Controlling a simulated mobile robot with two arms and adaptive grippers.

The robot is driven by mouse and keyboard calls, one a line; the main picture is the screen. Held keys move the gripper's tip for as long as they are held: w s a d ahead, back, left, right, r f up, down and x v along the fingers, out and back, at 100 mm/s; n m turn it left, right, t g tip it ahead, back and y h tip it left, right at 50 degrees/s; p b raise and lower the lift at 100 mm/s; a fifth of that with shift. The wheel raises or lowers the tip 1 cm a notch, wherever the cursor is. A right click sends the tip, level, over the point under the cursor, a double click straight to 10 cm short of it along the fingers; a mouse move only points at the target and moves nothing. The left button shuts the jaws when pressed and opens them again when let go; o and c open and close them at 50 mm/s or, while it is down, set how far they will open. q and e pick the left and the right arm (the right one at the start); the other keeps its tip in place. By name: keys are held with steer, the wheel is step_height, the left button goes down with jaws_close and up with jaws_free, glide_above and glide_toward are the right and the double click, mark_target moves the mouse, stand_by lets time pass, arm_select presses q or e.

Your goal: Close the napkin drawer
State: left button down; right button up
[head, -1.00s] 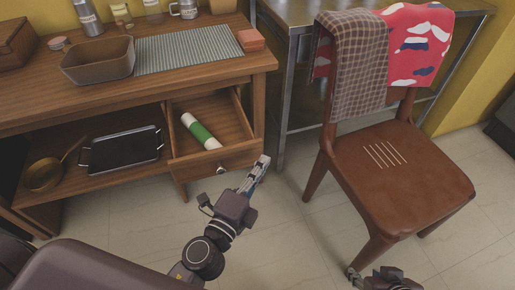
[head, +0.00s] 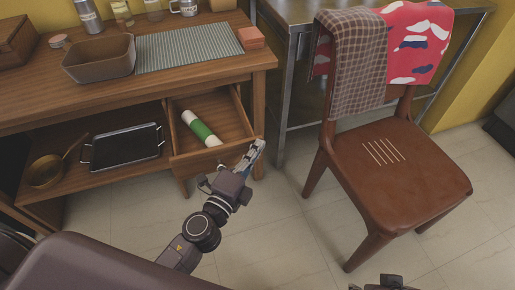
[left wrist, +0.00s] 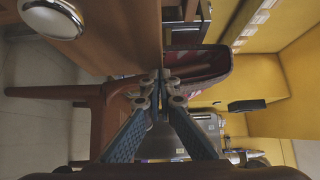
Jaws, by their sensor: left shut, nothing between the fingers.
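The wooden drawer (head: 198,162) under the counter stands pulled out, with a white roll with a green band (head: 201,128) lying inside it. Its round metal knob shows in the left wrist view (left wrist: 52,17), beside the wooden front panel. My left gripper (head: 257,147) is shut and empty at the right end of the drawer front and hides part of it. In the left wrist view its fingertips (left wrist: 160,78) are together close to the panel's edge; I cannot tell whether they touch it. Only a dark part of my right gripper (head: 384,283) shows at the bottom edge.
A brown chair (head: 400,175) with cloths over its back stands to the right. A metal table (head: 300,12) is behind it. A black tray (head: 122,148) and a brass pan (head: 47,172) lie on the shelf left of the drawer.

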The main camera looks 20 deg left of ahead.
mark_target(245, 120)
arm_select(q)
steer(key=w+a, duration=0.2)
steer(key=w, duration=0.1)
steer(key=w+a, duration=0.2)
steer(key=w, duration=0.1)
steer(key=w+a+p, duration=0.1)
steer(key=w+a, duration=0.1)
steer(key=w, duration=0.1)
steer(key=shift+r, duration=0.1)
steer(key=w+a, duration=0.2)
steer(key=w, duration=0.1)
steer(key=w+a+b, duration=0.1)
steer(key=w+a, duration=0.1)
steer(key=w, duration=0.1)
steer(key=w+a, duration=0.2)
steer(key=w, duration=0.1)
steer(key=shift+w+a, duration=0.25)
steer(key=shift+a, duration=0.05)
steer(key=shift+w+a+r+b, duration=0.1)
steer(key=shift+w+a+b, duration=0.1)
steer(key=shift+b, duration=0.1)
steer(key=shift+a+r, duration=0.1)
